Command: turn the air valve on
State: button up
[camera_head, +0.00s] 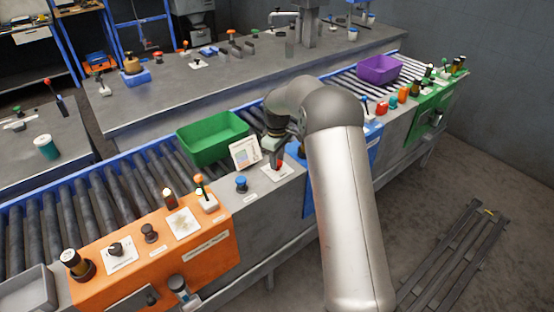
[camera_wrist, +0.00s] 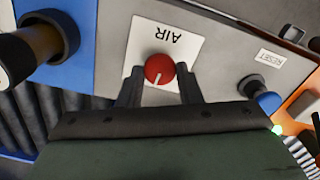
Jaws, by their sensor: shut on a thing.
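The air valve is a round red knob (camera_wrist: 159,69) with a white pointer line, on a white plate (camera_wrist: 187,47) marked AIR. In the wrist view the letters are upside down and the pointer line runs toward the bottom of the picture. My gripper (camera_wrist: 158,81) has one finger on each side of the knob and is shut on it. In the head view my gripper (camera_head: 277,159) is at the white plate on the grey console, and my arm and gripper hide most of the knob.
A blue button (camera_wrist: 262,98) by a RESET label (camera_wrist: 271,57) is beside the valve. A small display (camera_head: 245,152) and a green bin (camera_head: 213,153) stand close behind my gripper. The orange panel (camera_head: 207,246) is left; a purple bin (camera_head: 378,70) is farther right.

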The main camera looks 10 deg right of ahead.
jog(key=m, duration=0.5)
dwell(0.6)
jog(key=o, duration=1)
jog(key=shift+r, duration=0.1)
notch_tip(320, 180, up, 17)
jog(key=shift+r, duration=0.15)
